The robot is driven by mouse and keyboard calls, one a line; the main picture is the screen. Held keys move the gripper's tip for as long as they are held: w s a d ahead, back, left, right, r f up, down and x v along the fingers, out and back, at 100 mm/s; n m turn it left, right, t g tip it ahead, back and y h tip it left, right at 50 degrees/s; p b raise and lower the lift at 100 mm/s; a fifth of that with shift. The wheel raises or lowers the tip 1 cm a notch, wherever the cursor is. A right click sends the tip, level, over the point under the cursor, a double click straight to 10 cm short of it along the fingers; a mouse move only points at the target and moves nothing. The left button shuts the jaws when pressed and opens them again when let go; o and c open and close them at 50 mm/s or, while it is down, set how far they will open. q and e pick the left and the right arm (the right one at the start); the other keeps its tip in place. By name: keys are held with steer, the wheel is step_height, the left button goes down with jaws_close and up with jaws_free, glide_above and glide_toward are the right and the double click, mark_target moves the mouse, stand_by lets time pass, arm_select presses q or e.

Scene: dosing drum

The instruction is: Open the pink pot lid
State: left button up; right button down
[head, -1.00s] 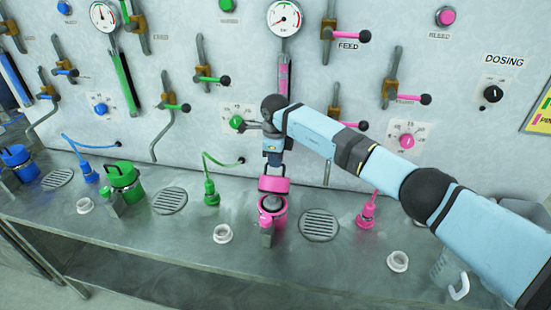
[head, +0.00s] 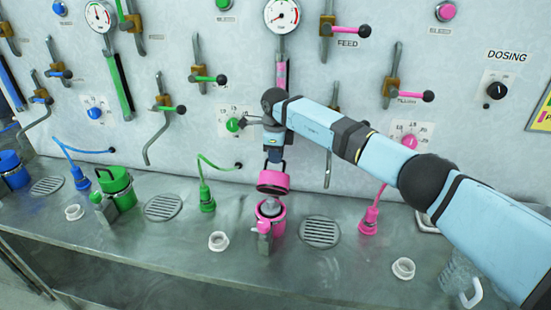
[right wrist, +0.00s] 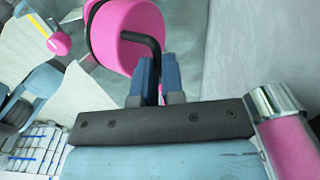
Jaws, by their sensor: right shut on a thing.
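The pink pot (head: 268,226) stands on the metal counter, its mouth partly uncovered. Its pink lid (head: 272,178) is raised above and behind the pot, tilted, with its darker underside partly showing. My right gripper (head: 274,160) points down above the lid, shut on its black handle. In the right wrist view, the fingers (right wrist: 155,80) close on the bent black handle (right wrist: 153,48) of the pink lid (right wrist: 130,30). Whether the lid still touches the pot at the back cannot be told. My left gripper is not in view.
A round drain grille (head: 320,231) and a pink plug (head: 369,220) are right of the pot. A white ring (head: 219,241) and a green plug (head: 207,197) are left. The wall panel behind carries a gauge (head: 282,15), levers and knobs. A clear jug (head: 459,275) stands at right.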

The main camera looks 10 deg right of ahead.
steer(key=c, duration=1.2)
jaws_free()
steer(key=shift+r, duration=0.1)
step_height(320, 180, up, 14)
steer(key=shift+f+b, duration=0.2)
steer(key=shift+b, duration=0.85)
